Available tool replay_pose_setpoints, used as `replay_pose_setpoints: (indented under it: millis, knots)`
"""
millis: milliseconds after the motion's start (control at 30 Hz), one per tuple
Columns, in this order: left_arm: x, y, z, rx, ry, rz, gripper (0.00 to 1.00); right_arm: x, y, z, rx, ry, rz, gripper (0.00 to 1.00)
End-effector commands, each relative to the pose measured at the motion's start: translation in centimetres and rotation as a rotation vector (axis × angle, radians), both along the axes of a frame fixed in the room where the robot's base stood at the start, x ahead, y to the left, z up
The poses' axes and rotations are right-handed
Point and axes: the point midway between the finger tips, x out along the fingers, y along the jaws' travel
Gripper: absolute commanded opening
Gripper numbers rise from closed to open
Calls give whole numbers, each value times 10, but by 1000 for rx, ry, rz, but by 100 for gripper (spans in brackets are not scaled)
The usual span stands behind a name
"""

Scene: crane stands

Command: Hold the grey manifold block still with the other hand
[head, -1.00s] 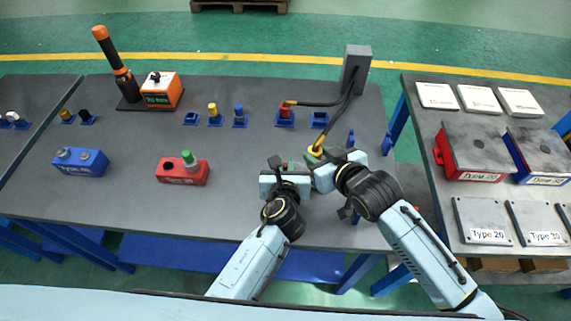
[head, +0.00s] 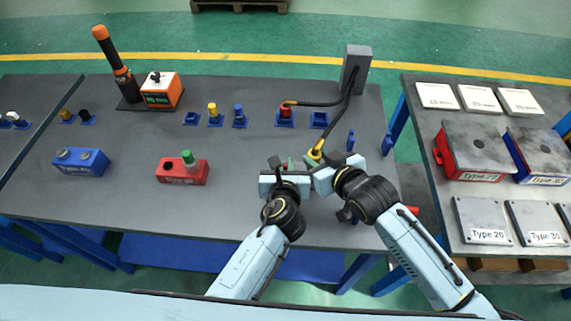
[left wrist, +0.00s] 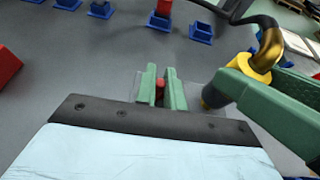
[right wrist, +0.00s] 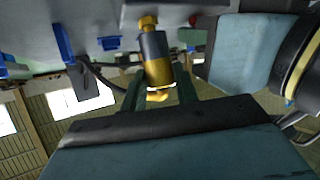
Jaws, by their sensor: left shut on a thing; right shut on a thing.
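In the left wrist view, a pale grey block (left wrist: 203,88) shows on both sides of my left fingers; I take it for the grey manifold block. My left gripper (left wrist: 160,90) is closed down on it, with a small red part between the fingers. Its exact contact is hidden; in the head view the grippers cover the block. My right gripper (right wrist: 160,92) is shut on a dark-and-yellow hose coupling (right wrist: 155,46). The coupling's yellow collar also shows in the head view (head: 316,151), right beside the left gripper (head: 286,167).
The hose runs from the coupling up to a grey post (head: 357,68). A red block (head: 182,173) with a green plug and a blue block (head: 80,162) stand at left. Blue holders (head: 285,121) line the back. A side table (head: 470,220) stands at right.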

Motion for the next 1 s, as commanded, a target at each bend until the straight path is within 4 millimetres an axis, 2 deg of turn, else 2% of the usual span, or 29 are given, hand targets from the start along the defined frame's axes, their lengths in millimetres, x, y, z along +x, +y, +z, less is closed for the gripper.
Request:
replay_pose_setpoints:
  millis: [300, 333, 500, 533, 1000]
  knots:
    - [0, 0, 1, 0, -1, 0, 0, -1, 0, -9, -3, 5, 0, 4]
    - [0, 0, 1, 0, -1, 0, 0, -1, 0, -10, -3, 5, 0, 31]
    - [0, -1, 1, -2, -1, -1, 0, -2, 0, -11, -4, 8, 1, 53]
    - [0, -1, 1, -3, -1, -1, 0, -2, 0, -11, -5, 9, 2, 55]
    - [0, -4, 2, -6, -2, -5, 0, -5, 3, -13, 1, 16, 5, 55]
